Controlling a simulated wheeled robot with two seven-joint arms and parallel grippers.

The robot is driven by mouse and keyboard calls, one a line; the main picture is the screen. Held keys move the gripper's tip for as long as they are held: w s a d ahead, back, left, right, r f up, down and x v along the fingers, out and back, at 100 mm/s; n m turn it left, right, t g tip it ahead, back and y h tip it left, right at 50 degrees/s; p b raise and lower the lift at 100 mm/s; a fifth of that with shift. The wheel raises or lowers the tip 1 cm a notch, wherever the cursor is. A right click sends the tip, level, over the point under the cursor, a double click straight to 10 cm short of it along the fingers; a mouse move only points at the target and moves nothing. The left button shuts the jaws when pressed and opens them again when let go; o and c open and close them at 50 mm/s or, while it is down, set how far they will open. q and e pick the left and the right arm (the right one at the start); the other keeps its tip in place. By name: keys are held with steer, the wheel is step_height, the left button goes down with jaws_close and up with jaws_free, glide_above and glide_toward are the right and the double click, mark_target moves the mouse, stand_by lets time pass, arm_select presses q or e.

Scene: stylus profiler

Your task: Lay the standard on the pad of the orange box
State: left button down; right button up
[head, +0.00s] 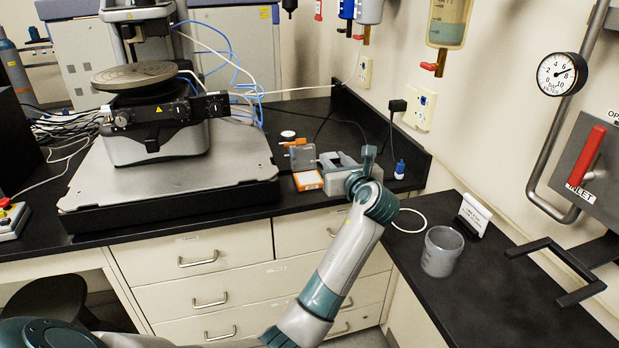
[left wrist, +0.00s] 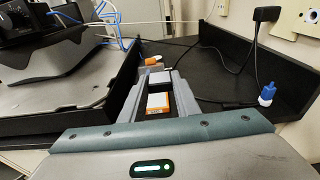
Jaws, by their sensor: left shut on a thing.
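My left gripper (head: 338,163) is over the black counter, just right of the orange box (head: 307,180). The box shows a pale top with an orange rim. Its orange and white surface also shows between my fingers in the left wrist view (left wrist: 158,106). My left gripper (left wrist: 161,80) is shut on a small grey piece, which looks like the standard (left wrist: 160,84). The fingers hide much of the standard, and it cannot be made out in the head view. It appears apart from the pad. My right gripper is out of view.
A stylus profiler (head: 155,120) on a grey platform (head: 235,160) stands to the left. A grey case (head: 302,156) and an orange-handled item (head: 296,142) lie behind the box. A blue-capped bottle (head: 399,170) stands to the right. A beaker (head: 441,252) is on the side counter.

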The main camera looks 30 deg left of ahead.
arm_select(q)
steer(key=shift+w+a+f, duration=0.15)
steer(key=shift+a+f, duration=0.05)
steer(key=shift+a, duration=0.1)
steer(key=w+a+f, duration=0.1)
steer(key=a+f, duration=0.1)
steer(key=a, duration=0.1)
steer(key=w+a+f+p, duration=0.1)
steer(key=w+a+f, duration=0.1)
steer(key=a, duration=0.1)
steer(key=w+a+f, duration=0.1)
steer(key=a+f, duration=0.1)
steer(key=a, duration=0.1)
steer(key=shift+w+a+f, duration=0.1)
steer(key=shift+w+a, duration=0.1)
steer(key=shift+a, duration=0.05)
steer(key=shift+w+a+f, duration=0.15)
steer(key=shift+a+f, duration=0.1)
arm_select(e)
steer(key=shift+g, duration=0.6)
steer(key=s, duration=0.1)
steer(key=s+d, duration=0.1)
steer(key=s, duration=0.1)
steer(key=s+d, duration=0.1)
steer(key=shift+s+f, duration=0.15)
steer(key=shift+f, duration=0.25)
arm_select(q)
steer(key=shift+f, duration=0.1)
